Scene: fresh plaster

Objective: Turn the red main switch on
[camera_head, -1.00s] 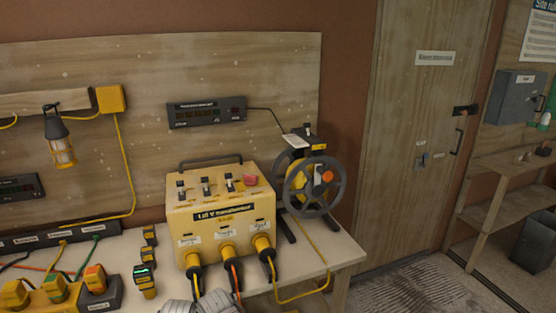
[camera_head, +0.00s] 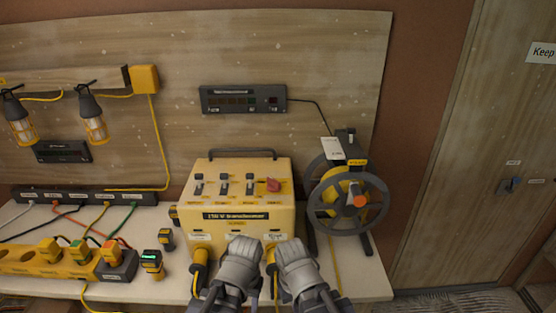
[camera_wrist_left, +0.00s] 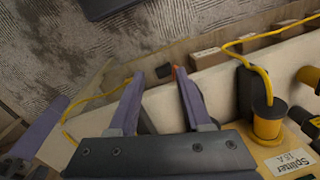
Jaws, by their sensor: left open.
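The red main switch (camera_head: 273,185) is a small red knob at the right end of the top panel of the yellow transformer box (camera_head: 228,222). A row of black breaker switches (camera_head: 224,184) stands to its left. My left gripper (camera_head: 243,247) is in front of the box, below and left of the red switch, apart from it. In the left wrist view the left gripper (camera_wrist_left: 157,80) has its two fingers spread, with nothing between them. My right gripper (camera_head: 292,250) is in front of the box's right corner, below the red switch; its fingers are not clear.
A cable reel (camera_head: 348,198) stands right of the box. Yellow plugs (camera_head: 199,262) stick out of the box's front. A splitter (camera_head: 40,261), a power strip (camera_head: 85,197) and a small meter (camera_head: 151,263) lie left. The door (camera_head: 470,150) is at right.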

